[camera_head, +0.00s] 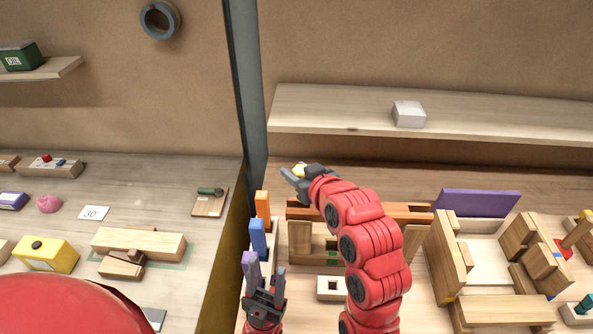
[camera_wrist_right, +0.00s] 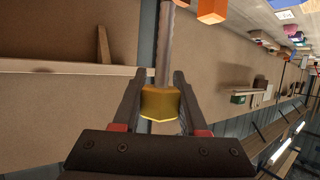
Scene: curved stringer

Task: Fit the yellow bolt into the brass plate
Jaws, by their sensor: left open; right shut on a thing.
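In the right wrist view, the bolt's yellow head (camera_wrist_right: 160,104) sits between the two fingers, and a grey shaft (camera_wrist_right: 164,45) runs up the picture away from the gripper. My left gripper (camera_head: 266,276) is low in the head view, open, its fingers pointing up near a purple block. I cannot make out a plate that is clearly brass; my right arm covers part of the bench.
An orange-brown bar (camera_head: 305,212) lies on wooden blocks behind my right arm. Orange (camera_head: 262,208) and blue (camera_head: 258,238) blocks stand left of it. A pale block with a square hole (camera_head: 333,287) is in front. A purple board (camera_head: 478,203) and wooden blocks crowd the right.

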